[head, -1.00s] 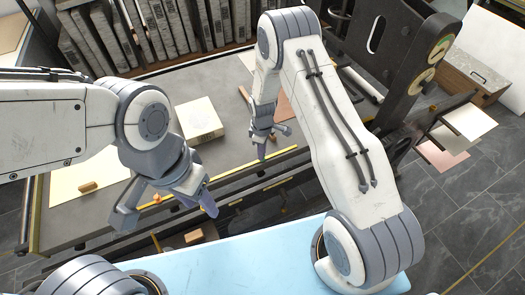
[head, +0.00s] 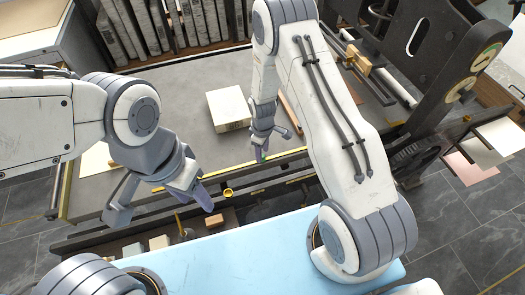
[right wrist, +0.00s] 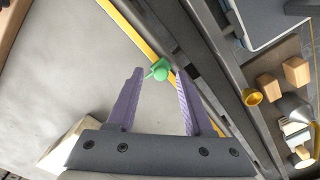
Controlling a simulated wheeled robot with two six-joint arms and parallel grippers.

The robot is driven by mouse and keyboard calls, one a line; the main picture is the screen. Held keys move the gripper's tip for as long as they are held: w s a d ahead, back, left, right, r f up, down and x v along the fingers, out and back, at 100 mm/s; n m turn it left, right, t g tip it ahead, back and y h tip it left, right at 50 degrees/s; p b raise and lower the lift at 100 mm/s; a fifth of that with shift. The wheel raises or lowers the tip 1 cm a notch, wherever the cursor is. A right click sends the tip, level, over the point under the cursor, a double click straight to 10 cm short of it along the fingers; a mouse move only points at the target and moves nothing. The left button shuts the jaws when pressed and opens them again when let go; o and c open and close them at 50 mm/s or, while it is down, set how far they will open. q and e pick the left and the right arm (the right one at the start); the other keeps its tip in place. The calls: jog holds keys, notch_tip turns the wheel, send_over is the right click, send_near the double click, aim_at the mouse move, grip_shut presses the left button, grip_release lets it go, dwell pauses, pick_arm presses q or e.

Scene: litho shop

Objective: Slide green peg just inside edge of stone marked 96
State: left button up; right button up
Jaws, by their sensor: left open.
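The green peg (right wrist: 160,70) lies by the yellow strip at the table edge, just beyond and between the fingertips of my right gripper (right wrist: 158,75). That gripper is open, and I see no grip on the peg. In the head view a bit of the green peg (head: 259,156) shows under my right gripper (head: 275,146). A pale stone block (head: 228,106) lies on the grey table behind that gripper; I cannot read any number on it. A pale block corner (right wrist: 72,140) shows at lower left in the right wrist view. My left gripper (head: 160,203) is open and empty over the front edge.
The yellow strip (head: 225,172) runs along the grey table's (head: 180,85) front edge. A yellow ring-like cup (head: 228,192) and small wooden blocks (head: 215,220) sit in front of it. A rack of upright slabs (head: 165,25) stands behind. A dark press frame (head: 430,60) stands at right.

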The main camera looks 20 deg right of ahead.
aim_at(263, 155)
jog(key=shift+r, duration=0.1)
notch_tip(263, 155, up, 10)
jog(key=b, duration=0.1)
jog(key=shift+r, duration=0.15)
dwell(0.4)
dwell(0.4)
